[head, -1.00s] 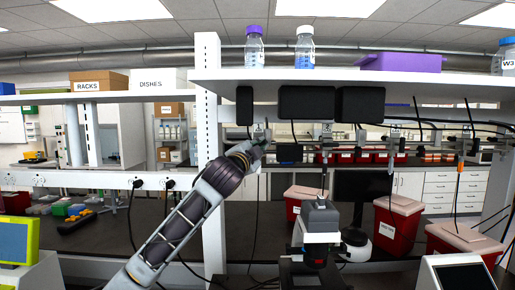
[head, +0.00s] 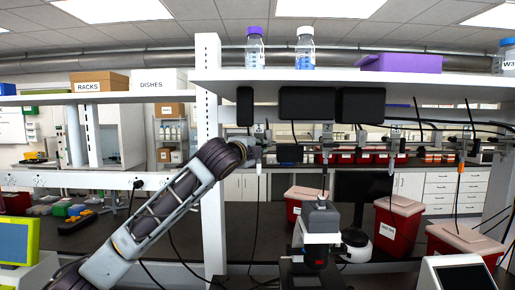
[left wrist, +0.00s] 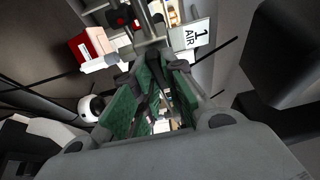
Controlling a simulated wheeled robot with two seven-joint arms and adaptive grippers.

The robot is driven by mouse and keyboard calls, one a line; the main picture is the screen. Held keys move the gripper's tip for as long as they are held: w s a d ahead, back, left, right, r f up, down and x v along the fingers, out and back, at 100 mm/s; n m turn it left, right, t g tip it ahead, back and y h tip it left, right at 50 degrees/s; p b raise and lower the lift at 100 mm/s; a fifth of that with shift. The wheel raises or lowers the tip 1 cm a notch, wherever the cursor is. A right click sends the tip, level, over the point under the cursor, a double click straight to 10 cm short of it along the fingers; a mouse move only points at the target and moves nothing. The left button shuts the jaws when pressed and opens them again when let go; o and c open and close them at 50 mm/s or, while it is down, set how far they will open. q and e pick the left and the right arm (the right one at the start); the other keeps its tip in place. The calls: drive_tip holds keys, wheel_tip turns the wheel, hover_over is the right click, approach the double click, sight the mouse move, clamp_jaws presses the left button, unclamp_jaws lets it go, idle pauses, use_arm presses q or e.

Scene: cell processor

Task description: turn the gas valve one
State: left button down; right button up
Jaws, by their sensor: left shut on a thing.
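Gas valve one (head: 259,130) hangs under the shelf beside the white post, at the left end of a row of similar valves. In the left wrist view its label (left wrist: 195,34), reading "1 AIR", shows just beyond the fingers. My left gripper (head: 252,152) is at this valve, reaching in from the left. In the left wrist view its green-padded fingers (left wrist: 152,88) are closed on the valve's grey handle (left wrist: 153,70). The wrist and fingers hide part of the handle, so its exact angle is unclear. My right gripper is not in view.
The shelf (head: 350,82) and black boxes (head: 306,102) are above and right. A microscope (head: 320,222) and red bins (head: 397,225) stand below on the bench.

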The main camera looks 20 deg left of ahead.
use_arm(q)
drive_tip(key=shift+f, duration=0.1)
drive_tip(key=c, duration=1.5)
unclamp_jaws()
drive_tip(key=shift+d, duration=0.1)
drive_tip(key=shift+s, duration=0.15)
drive_tip(key=s, duration=0.4)
drive_tip(key=s+a, duration=0.1)
drive_tip(key=s, duration=0.6)
drive_tip(key=shift+s+a, duration=0.2)
drive_tip(key=shift+s, duration=0.1)
